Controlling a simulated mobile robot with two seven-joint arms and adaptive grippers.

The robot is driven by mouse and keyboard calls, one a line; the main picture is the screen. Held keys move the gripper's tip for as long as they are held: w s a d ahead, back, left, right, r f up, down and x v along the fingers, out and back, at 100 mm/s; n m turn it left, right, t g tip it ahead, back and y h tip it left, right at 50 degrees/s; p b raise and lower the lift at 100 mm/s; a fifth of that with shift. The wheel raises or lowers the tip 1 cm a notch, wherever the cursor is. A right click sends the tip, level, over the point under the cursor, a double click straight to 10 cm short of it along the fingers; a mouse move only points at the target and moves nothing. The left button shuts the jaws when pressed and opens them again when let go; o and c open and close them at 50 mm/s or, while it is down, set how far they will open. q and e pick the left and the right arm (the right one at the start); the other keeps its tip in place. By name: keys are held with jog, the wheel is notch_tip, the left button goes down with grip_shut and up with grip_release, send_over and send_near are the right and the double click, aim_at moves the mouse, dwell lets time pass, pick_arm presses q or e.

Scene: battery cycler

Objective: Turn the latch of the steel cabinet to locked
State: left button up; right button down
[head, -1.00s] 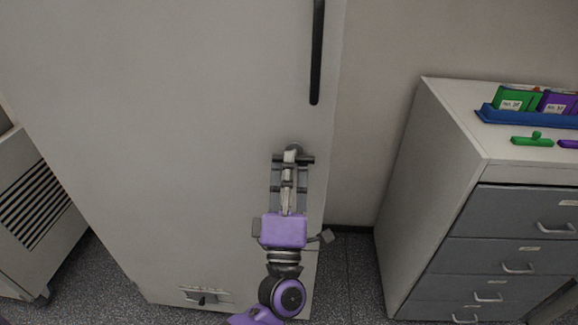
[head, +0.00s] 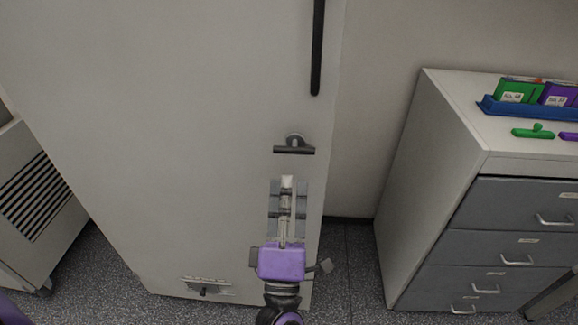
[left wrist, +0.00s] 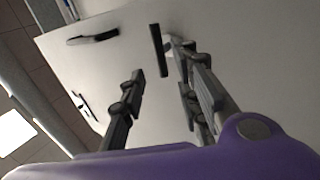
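The steel cabinet (head: 180,130) has a grey door that fills the left and middle of the head view. Its latch (head: 294,149) is a dark bar on a round boss near the door's right edge, and the bar lies level. My left gripper (head: 287,181) is just below the latch in the picture, apart from it and empty. In the left wrist view the latch bar (left wrist: 158,50) shows beyond and between the two fingers, which are spread apart. My right gripper is in neither view.
A long black handle (head: 317,50) runs above the latch. A drawer cabinet (head: 430,190) stands at the right, with a blue tray (head: 500,108) and a green piece (head: 533,131) on top. A louvred unit (head: 40,200) stands at the left. Speckled floor shows between.

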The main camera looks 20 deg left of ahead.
pick_arm(q)
jog(key=v, duration=0.5)
jog(key=shift+w, duration=0.1)
dwell(0.3)
